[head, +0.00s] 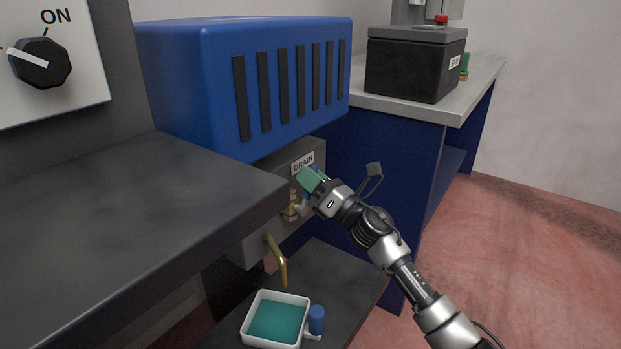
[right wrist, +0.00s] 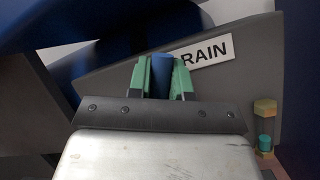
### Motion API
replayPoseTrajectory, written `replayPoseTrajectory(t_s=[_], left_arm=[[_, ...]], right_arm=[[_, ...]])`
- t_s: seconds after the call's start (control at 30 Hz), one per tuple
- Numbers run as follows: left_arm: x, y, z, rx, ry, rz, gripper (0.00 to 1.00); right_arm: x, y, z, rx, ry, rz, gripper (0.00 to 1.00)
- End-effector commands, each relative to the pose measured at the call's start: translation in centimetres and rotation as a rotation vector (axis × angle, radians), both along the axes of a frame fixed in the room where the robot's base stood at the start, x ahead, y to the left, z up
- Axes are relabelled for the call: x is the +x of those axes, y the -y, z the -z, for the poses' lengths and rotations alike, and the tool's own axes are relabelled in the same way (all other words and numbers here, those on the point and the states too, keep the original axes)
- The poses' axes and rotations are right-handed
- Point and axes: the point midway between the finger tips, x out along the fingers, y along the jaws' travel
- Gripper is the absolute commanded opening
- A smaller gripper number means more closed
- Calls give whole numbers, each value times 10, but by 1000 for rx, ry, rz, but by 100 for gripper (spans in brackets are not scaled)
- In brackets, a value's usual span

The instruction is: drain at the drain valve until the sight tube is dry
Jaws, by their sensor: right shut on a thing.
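The drain valve's blue handle (right wrist: 162,75) is between the green fingers of my right gripper (right wrist: 161,85), beside the DRAIN label (right wrist: 207,52). In the head view my right gripper (head: 310,180) is at the grey panel under the blue housing, shut on that handle and mostly hiding it. A short fitting with brass ends (right wrist: 264,140), which looks like the sight tube, shows teal near its lower end. In the head view its brass parts (head: 291,211) are small and partly hidden. A brass spout (head: 280,262) points down from the panel. My left gripper is out of view.
A white tray (head: 303,300) holding teal liquid sits on the low dark shelf (head: 345,275), with a blue cylinder (head: 316,318) beside it. A dark ledge (head: 140,205) juts out at left. A black battery-like box (head: 415,65) stands on the bench behind. The red floor at right is clear.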

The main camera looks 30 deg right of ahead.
Motion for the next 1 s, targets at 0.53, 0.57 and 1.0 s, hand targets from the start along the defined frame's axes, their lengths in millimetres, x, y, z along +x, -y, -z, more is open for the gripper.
replayPoseTrajectory(t_s=[0.53, 0.57, 1.0], left_arm=[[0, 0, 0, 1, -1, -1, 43], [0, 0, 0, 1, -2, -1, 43], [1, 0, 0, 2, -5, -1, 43]], right_arm=[[0, 0, 1, 2, -2, -2, 45], [0, 0, 1, 2, -2, -1, 45], [-49, 20, 27, 3, -6, -1, 45]])
